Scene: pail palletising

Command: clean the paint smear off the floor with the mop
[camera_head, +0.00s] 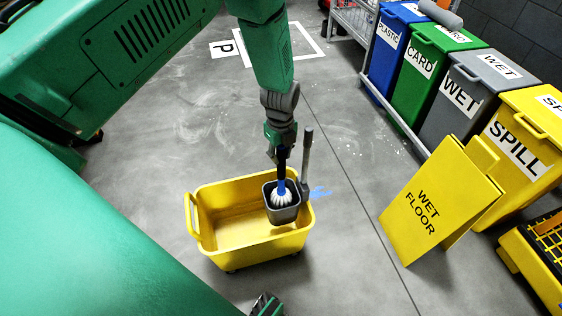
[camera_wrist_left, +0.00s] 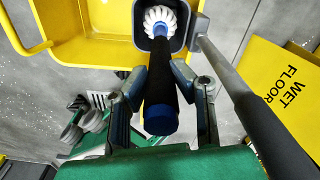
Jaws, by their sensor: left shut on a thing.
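The mop has a black and blue handle (camera_wrist_left: 160,90) and a white strand head (camera_head: 281,197). Its head sits inside the grey wringer (camera_head: 284,214) at the right end of the yellow bucket (camera_head: 228,253); it also shows in the left wrist view (camera_wrist_left: 160,18). My left gripper (camera_head: 281,160) is above the wringer, shut on the mop handle, with a finger on either side in the left wrist view (camera_wrist_left: 161,85). The blue paint smear (camera_head: 321,192) lies on the floor just right of the bucket, partly hidden by it. My right gripper (camera_head: 266,304) shows only in part at the bottom edge.
The wringer's grey lever (camera_head: 306,155) stands up beside my left gripper. A yellow wet floor sign (camera_head: 425,208) stands to the right. Blue, green, grey and yellow bins (camera_head: 463,95) line the right side. The floor between bucket and sign is clear.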

